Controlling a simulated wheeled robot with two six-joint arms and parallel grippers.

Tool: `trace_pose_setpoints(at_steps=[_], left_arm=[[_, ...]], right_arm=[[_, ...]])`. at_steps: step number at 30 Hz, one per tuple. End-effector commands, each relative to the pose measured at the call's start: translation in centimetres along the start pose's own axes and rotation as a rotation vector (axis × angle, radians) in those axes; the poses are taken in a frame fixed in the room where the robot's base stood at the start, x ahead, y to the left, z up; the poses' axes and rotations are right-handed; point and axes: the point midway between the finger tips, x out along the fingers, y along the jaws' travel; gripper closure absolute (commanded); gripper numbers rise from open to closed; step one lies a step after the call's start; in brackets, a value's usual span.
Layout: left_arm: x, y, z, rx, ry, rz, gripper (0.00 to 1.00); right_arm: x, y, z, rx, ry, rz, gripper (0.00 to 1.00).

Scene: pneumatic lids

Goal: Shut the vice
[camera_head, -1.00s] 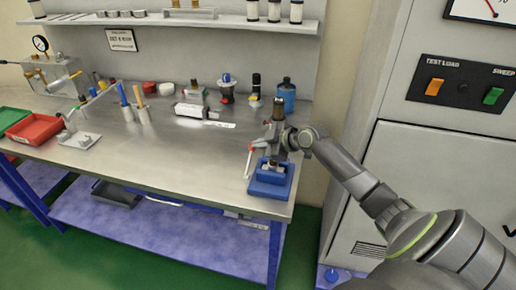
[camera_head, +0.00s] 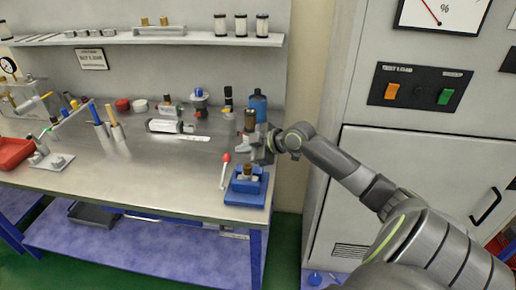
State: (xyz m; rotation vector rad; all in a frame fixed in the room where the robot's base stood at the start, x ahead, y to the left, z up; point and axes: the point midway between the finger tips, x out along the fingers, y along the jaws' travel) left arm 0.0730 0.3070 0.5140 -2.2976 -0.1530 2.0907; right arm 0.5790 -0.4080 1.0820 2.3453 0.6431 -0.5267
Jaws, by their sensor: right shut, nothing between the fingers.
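The small blue vice (camera_head: 245,196) stands on the bench near its front right corner. A brass-coloured piece (camera_head: 247,172) sits at its jaws; whether they grip it is too small to tell. A thin lever with a red knob (camera_head: 226,157) stands nearly upright at the vice's left side. My right gripper (camera_head: 252,150) is shut and empty, above and just behind the vice, to the right of the red knob. It appears apart from the lever. My left gripper is not in view.
A blue bottle (camera_head: 258,103) and other small bottles stand behind my right gripper. A grey cabinet (camera_head: 400,190) rises right of the bench. A white cylinder (camera_head: 168,126) lies mid-bench. Bare bench top (camera_head: 165,175) is free left of the vice.

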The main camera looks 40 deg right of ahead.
Motion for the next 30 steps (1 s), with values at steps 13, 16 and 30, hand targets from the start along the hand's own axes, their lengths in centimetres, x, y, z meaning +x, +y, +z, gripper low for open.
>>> trace_pose_setpoints(at_steps=[13,16,30], left_arm=[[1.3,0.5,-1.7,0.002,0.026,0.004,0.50],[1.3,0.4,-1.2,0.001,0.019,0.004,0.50],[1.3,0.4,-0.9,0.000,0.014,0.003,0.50]], right_arm=[[-4.8,-0.1,0.1,-0.002,-0.002,0.000,1.00],[-5.2,-0.1,0.0,-0.002,0.000,-0.001,1.00],[-4.8,-2.9,1.3,0.026,-0.028,-0.033,1.00]])
